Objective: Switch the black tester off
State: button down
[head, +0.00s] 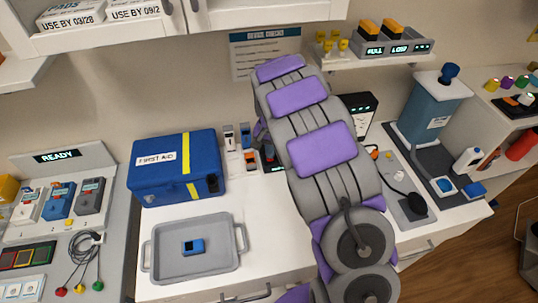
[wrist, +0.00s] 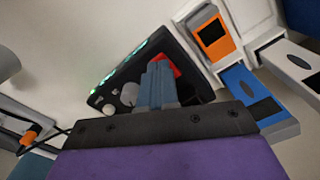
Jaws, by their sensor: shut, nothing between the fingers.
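The black tester (wrist: 122,75) fills the middle of the wrist view, tilted in the picture. It has lit green indicators along its upper left edge, pale round knobs and a red switch (wrist: 173,67). My gripper (wrist: 158,68) is shut and empty, its blue-grey fingers together in front of the tester. The fingertips overlap the left side of the red switch. I cannot tell if they touch it. In the head view my arm hides much of this area. A dark piece with some red (head: 269,152) shows just left of the arm.
Orange (wrist: 214,35) and blue (wrist: 250,95) handheld devices stand close right of the tester in the wrist view. A blue first aid case (head: 175,185) and a grey tray (head: 165,270) lie left of my arm. A shelf (head: 375,52) hangs above.

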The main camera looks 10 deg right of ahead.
jog(key=shift+a+f, duration=0.1)
jog(key=shift+f, duration=0.3)
jog(key=shift+r+p, duration=1.75)
jog(key=shift+r, duration=1.75)
jog(key=shift+s, duration=0.1)
